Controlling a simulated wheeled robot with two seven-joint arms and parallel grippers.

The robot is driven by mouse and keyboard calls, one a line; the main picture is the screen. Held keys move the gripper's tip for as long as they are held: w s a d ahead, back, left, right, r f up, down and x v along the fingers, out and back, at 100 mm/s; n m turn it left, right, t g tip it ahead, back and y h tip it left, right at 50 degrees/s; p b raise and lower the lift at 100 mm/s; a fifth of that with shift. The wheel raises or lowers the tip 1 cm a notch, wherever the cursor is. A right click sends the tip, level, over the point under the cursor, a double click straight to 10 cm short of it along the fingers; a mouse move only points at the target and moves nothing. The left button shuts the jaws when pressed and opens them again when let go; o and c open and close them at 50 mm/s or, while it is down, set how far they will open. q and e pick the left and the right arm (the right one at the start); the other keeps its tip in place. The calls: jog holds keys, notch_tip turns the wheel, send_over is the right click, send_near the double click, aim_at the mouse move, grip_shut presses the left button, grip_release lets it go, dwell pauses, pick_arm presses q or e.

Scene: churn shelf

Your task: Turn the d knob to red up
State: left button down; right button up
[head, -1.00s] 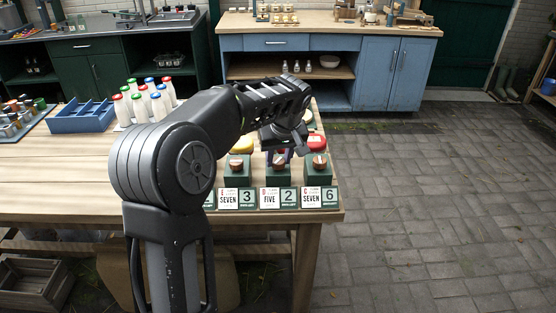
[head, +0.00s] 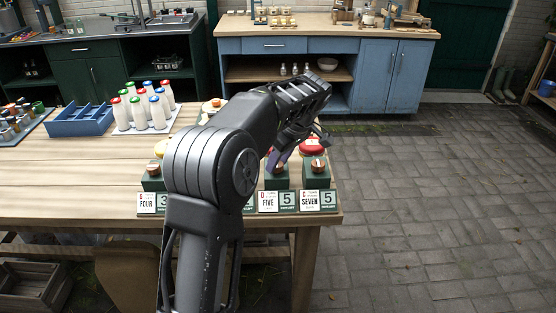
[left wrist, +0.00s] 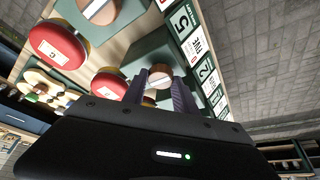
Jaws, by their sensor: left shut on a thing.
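The d knob, a round copper-coloured knob with a pale bar across its face, shows in the left wrist view (left wrist: 160,75) on a green box. In the head view the gripper (head: 283,160) reaches down over the box and partly hides the knob. A red dome (left wrist: 109,84) stands behind the knob. My right gripper is not in view.
The C box (head: 316,179) with its own knob and red dome (head: 313,147) stands close on the right. Another boxed knob (head: 153,167) is on the left. Capped bottles (head: 141,110) and a blue crate (head: 82,120) stand farther back. The paved floor at right is clear.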

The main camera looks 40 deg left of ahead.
pick_arm(q)
jog(key=c, duration=1)
grip_release()
jog(key=p+v, duration=0.1)
jog(key=v, duration=0.6)
jog(key=shift+r, duration=0.4)
jog(key=shift+d, duration=0.15)
